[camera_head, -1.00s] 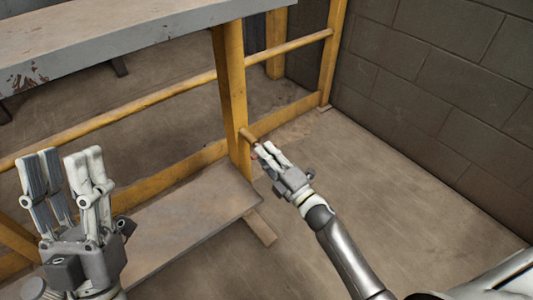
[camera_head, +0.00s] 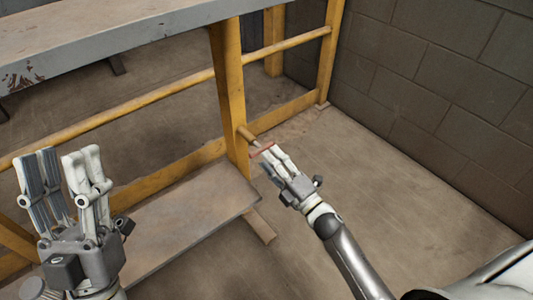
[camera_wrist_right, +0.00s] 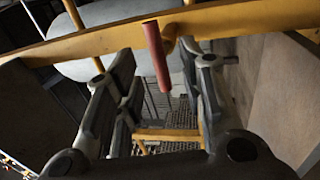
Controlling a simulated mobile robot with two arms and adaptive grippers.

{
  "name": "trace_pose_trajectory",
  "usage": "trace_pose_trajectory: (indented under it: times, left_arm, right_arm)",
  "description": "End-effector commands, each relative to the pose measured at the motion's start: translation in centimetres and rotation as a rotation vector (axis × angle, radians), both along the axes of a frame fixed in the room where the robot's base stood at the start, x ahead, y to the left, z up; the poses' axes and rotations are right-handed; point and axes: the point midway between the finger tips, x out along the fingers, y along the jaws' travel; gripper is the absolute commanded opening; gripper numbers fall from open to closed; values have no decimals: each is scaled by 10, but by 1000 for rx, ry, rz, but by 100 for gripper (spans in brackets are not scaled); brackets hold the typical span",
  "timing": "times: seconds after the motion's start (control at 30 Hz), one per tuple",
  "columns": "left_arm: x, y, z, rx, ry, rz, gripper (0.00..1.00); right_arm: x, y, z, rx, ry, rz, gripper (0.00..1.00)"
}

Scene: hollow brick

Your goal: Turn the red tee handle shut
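The red tee handle (camera_head: 262,150) is a short red bar on a stub at the yellow post's lower part. In the right wrist view the red bar (camera_wrist_right: 157,58) hangs slanted, its top in front of the yellow beam. My right gripper (camera_head: 272,158) is at the handle in the head view. In the wrist view its fingers (camera_wrist_right: 167,70) stand apart, with the red bar in the gap between them and no clear contact. The fingertips partly hide the handle in the head view. My left gripper (camera_head: 65,165) is open and empty at the far left, away from the handle.
The yellow post (camera_head: 231,100) and rails (camera_head: 150,97) stand just beyond the right gripper. A grey worktop (camera_head: 110,35) is above left. A low board (camera_head: 190,220) lies near the post's foot. A block wall (camera_head: 450,90) is at right, with clear floor before it.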

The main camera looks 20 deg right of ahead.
Motion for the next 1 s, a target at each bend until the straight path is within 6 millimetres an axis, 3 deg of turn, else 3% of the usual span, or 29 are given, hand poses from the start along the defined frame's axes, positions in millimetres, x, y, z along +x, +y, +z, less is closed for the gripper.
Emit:
trace_pose_trajectory:
  times: [0.2, 0.4, 1.0]
  left_arm:
    - [0, 0, 0, 0, 0, 0, 40]
    - [0, 0, 0, 0, 0, 0, 40]
    - [0, 0, 0, 0, 0, 0, 40]
  right_arm:
    - [-45, -16, -11, 0, 4, -1, 37]
    - [-71, -26, -15, 1, 2, -2, 37]
    - [-80, -29, -17, 0, 1, -1, 37]
